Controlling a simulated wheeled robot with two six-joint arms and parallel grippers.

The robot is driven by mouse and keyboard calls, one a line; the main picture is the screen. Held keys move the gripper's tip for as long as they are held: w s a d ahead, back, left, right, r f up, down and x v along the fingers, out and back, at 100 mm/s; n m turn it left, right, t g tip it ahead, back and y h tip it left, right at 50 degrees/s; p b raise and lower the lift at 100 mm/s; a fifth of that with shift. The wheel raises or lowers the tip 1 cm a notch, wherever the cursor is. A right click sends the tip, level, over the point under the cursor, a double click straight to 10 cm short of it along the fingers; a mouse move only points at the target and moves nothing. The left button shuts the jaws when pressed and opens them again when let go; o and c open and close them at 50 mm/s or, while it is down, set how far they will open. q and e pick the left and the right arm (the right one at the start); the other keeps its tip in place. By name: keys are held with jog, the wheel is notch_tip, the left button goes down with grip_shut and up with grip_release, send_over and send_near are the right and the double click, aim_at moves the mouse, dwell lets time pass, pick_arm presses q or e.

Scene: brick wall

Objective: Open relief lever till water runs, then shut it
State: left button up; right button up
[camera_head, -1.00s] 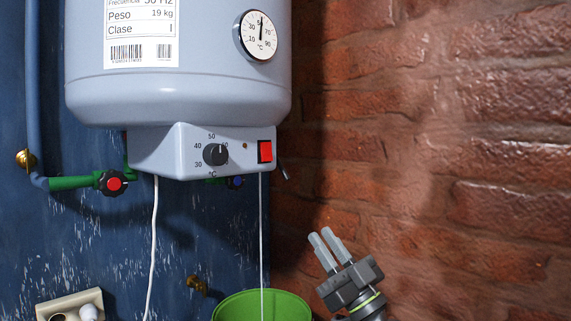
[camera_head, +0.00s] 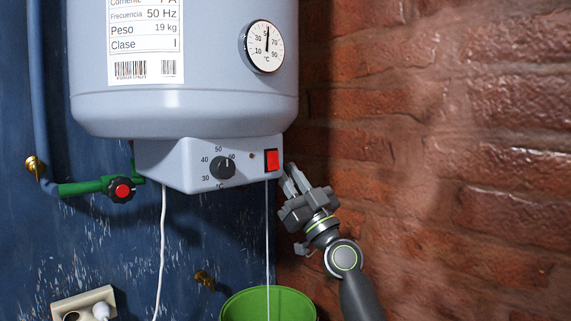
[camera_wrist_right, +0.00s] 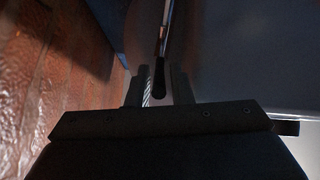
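The grey water heater (camera_head: 185,110) hangs on the blue wall. Its lower box carries a dial, a red switch and, in the earlier head view, a small dark lever at its right underside. My right gripper (camera_head: 291,182) is up at that lower right corner and hides the lever in the head view. In the right wrist view the dark lever (camera_wrist_right: 161,70) reaches down between the fingers of my right gripper (camera_wrist_right: 163,84). The fingers stand apart, with some gap beside the lever's tip. My left gripper is not in view.
A green bucket (camera_head: 235,308) stands below the heater, with a thin white tube or line (camera_head: 267,230) running down into it. A green valve with a red-centred knob (camera_head: 122,190) is at left. The brick wall (camera_head: 480,200) is close on the right.

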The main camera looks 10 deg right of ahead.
jog(key=shift+x, duration=0.85)
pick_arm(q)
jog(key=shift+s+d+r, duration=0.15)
pick_arm(e)
jog(key=shift+w, duration=0.1)
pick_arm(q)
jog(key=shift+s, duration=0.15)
pick_arm(e)
grip_shut()
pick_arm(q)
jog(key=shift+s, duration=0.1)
